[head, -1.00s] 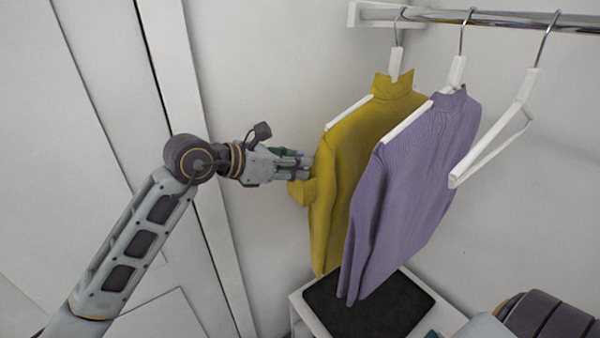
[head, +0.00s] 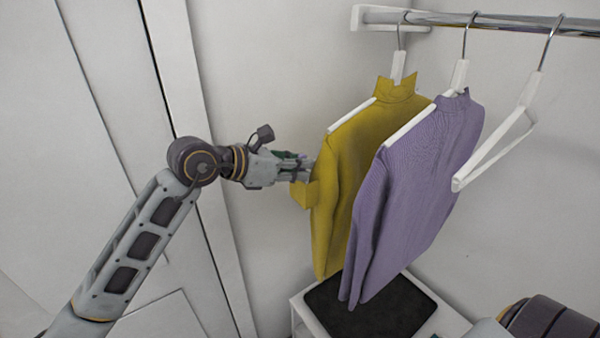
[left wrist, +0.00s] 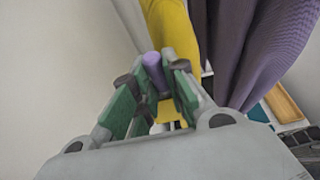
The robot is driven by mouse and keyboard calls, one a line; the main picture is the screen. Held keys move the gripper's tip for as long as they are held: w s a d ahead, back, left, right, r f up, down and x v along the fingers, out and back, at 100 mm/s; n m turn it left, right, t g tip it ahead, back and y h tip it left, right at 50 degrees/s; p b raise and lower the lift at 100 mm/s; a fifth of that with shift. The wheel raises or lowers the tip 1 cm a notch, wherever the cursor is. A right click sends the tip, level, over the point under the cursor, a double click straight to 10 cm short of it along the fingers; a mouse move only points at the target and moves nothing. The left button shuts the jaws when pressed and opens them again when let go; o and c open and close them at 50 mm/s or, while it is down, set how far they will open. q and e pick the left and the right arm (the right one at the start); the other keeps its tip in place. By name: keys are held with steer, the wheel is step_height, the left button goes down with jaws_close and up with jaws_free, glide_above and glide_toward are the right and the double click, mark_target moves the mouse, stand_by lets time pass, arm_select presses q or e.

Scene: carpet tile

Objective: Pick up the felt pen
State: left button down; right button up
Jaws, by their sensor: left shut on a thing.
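The felt pen seems to be the purple cylinder (left wrist: 153,62) between the green-padded fingers of my left gripper (left wrist: 160,80) in the left wrist view. My left gripper (head: 302,169) is shut on it, close beside the yellow sweater. In the head view only a tiny purple spot shows at the fingers, and most of the pen is hidden. My right gripper is not in view.
A yellow sweater (head: 345,180) and a purple sweater (head: 420,190) hang from a metal rail (head: 500,22), beside an empty white hanger (head: 495,150). A white unit with a dark top (head: 355,318) stands below. A wall panel (head: 190,90) is at the left.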

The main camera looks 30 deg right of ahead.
arm_select(q)
steer(key=shift+r, duration=0.15)
step_height(320, 180, up, 10)
steer(key=b, duration=0.2)
stand_by(0.6)
